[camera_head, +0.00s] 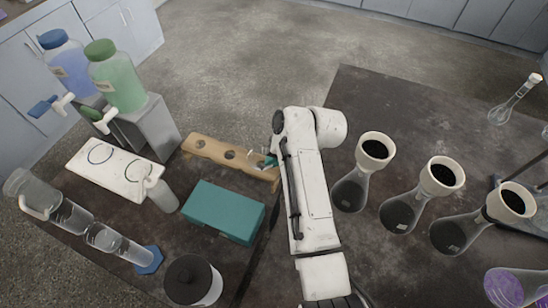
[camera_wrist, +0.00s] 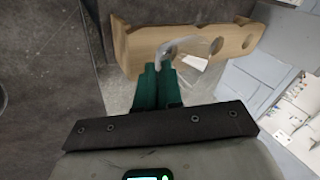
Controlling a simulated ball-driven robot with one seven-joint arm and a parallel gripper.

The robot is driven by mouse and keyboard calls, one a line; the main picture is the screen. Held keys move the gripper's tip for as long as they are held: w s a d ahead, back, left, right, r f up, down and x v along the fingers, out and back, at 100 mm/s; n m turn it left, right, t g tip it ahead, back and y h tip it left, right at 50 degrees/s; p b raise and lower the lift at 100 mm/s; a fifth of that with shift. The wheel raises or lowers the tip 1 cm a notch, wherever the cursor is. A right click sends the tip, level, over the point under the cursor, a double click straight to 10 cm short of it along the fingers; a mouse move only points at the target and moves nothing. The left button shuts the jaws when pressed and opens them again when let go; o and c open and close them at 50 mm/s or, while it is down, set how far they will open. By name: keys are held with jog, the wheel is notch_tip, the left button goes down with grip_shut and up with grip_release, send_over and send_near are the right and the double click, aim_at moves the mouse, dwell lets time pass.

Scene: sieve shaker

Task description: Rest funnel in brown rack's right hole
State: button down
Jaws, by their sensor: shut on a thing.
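The brown wooden rack (camera_head: 212,148) has a row of round holes, two of them empty at its left and middle. It also shows in the wrist view (camera_wrist: 135,45), seen from the other side. My gripper (camera_head: 270,162) is at the rack's right end. In the wrist view its green fingers (camera_wrist: 160,68) are shut on the rim of a clear funnel (camera_wrist: 196,46). The funnel is in front of or over the rack's right hole, which it and the fingers largely hide. I cannot tell whether its stem is in the hole.
A teal box (camera_head: 222,212) stands just in front of the rack. A white tray (camera_head: 92,168) and a wash bottle (camera_head: 161,194) are to the left. Flasks with dark-filled funnels (camera_head: 375,148) stand to the right of my arm. A black-lidded jar (camera_head: 192,280) is at the front.

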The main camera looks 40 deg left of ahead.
jog(key=shift+s+f, duration=0.15)
jog(key=shift+f, duration=0.05)
jog(key=c, duration=1.7)
grip_release()
jog(key=shift+c, duration=0.2)
jog(key=o, duration=0.5)
jog(key=shift+o, duration=0.2)
jog(key=shift+r, duration=0.1)
jog(key=shift+r+p, duration=2.7)
jog(key=shift+r, duration=0.35)
